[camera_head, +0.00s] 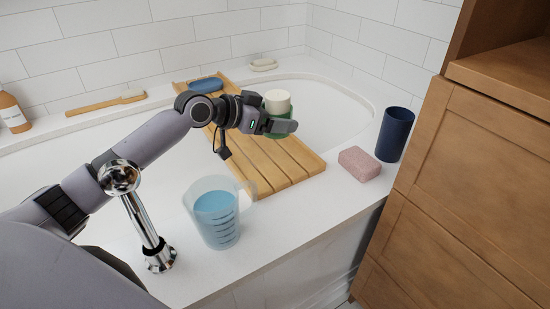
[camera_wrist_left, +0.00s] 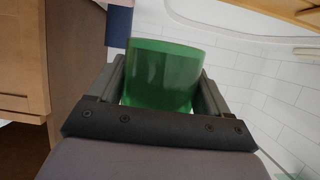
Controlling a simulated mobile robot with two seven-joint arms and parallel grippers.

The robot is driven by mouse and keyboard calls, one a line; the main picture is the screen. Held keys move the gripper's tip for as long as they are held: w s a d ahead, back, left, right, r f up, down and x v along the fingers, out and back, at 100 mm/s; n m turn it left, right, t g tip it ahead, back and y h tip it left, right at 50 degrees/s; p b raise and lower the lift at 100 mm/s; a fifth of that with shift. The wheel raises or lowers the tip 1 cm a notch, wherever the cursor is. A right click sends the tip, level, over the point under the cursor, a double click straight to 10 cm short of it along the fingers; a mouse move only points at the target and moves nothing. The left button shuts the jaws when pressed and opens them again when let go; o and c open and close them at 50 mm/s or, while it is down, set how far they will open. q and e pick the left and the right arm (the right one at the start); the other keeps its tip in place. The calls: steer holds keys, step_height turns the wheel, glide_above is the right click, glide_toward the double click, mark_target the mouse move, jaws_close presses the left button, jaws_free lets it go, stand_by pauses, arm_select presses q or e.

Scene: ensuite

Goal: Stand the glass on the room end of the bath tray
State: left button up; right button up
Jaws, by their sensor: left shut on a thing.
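My left gripper (camera_head: 284,122) is shut on a green see-through glass (camera_head: 290,115), above the right side of the bath tray. In the left wrist view the glass (camera_wrist_left: 160,75) fills the space between the two fingers. The bath tray (camera_head: 268,163) is slatted wood and lies across the bath, its near, room end on the front rim. That end is bare in the head view. My arm hides part of the tray's middle. My right gripper is in neither view.
A measuring jug (camera_head: 217,212) of blue liquid stands left of the tray's near end. A pink sponge block (camera_head: 359,163) and dark blue cup (camera_head: 394,134) are to the right. A cream cylinder (camera_head: 277,101) shows by the glass; its support is hidden. A blue dish (camera_head: 206,85) is at the tray's far end.

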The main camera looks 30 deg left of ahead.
arm_select(q)
steer(key=b, duration=0.1)
glide_above(276, 163)
step_height(276, 163, down, 4)
steer(key=shift+f, duration=0.1)
step_height(276, 163, down, 5)
steer(key=shift+f+b, duration=0.1)
steer(key=shift+b, duration=0.95)
steer(key=shift+f, duration=0.2)
steer(key=shift+r, duration=0.1)
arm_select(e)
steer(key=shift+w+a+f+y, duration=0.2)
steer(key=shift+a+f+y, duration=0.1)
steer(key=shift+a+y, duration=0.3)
